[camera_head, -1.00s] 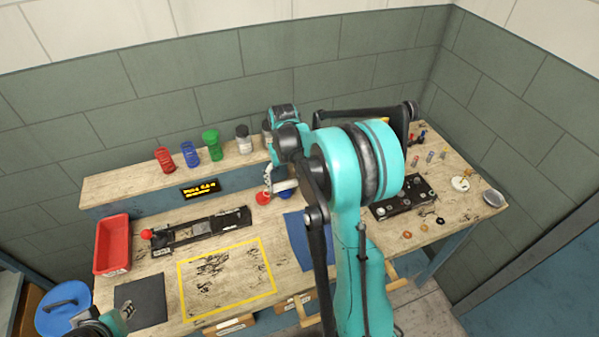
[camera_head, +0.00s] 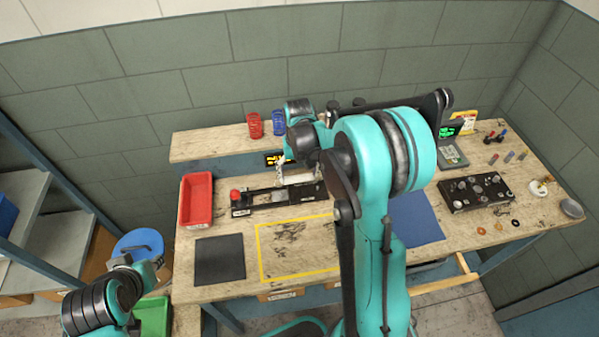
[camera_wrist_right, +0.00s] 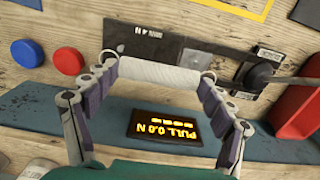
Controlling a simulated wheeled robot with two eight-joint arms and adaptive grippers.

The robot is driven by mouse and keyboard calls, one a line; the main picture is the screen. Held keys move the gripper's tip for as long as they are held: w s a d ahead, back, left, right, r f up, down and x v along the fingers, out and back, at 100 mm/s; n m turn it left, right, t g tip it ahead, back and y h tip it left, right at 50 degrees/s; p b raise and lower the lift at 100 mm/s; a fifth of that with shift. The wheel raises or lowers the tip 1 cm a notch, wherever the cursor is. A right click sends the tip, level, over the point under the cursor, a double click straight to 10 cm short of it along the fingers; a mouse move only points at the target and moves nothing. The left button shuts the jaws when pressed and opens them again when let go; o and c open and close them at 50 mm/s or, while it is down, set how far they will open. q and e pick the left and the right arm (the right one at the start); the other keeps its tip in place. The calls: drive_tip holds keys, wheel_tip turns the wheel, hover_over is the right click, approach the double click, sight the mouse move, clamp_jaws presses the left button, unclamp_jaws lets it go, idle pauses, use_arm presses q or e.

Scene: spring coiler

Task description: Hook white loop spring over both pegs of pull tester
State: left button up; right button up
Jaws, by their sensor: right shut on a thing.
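My right gripper (camera_wrist_right: 160,78) is shut on the white loop spring (camera_wrist_right: 160,73), a white cylinder held crosswise between its two fingertips in the right wrist view.
The tester's display (camera_wrist_right: 166,126) reads PULL 0.0 N. A red bin (camera_head: 197,200) stands left of the tester. Red and blue caps (camera_wrist_right: 69,61) lie on the bench.

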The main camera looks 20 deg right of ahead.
drive_tip(key=shift+f+b, duration=2.25)
drive_tip(key=shift+f, duration=0.9)
drive_tip(key=o, duration=1.1)
wheel_tip(320, 180, up, 12)
drive_tip(key=shift+r, duration=0.1)
drive_tip(key=shift+s, duration=0.1)
